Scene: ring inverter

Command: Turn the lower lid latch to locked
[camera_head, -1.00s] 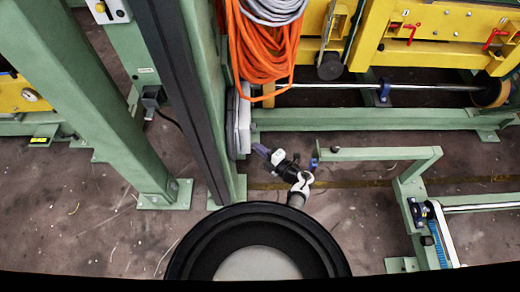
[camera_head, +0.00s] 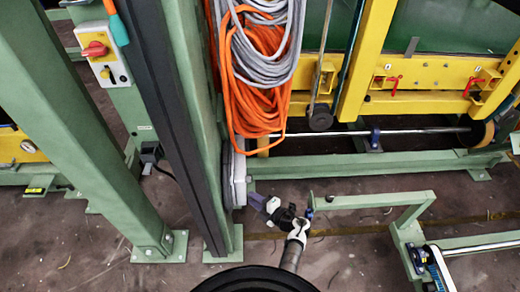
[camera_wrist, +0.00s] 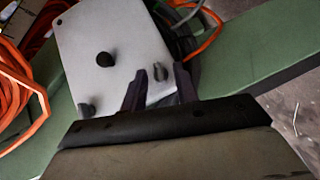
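A grey box lid (camera_wrist: 125,35) on a green post shows in the wrist view. The other latch (camera_wrist: 85,109) is left of my fingers. My gripper (camera_wrist: 159,70) has its two dark fingers apart and nothing gripped. I cannot tell whether they touch the latch. In the head view the box (camera_head: 234,178) shows edge-on, with my gripper (camera_head: 255,200) just right of it.
Orange cable coils (camera_head: 250,105) and grey coils (camera_head: 268,50) hang above the box. A green rail frame (camera_head: 375,200) stands right of my arm. A wide green post (camera_head: 85,130) is at the left. Bare floor (camera_head: 340,255) lies at lower right.

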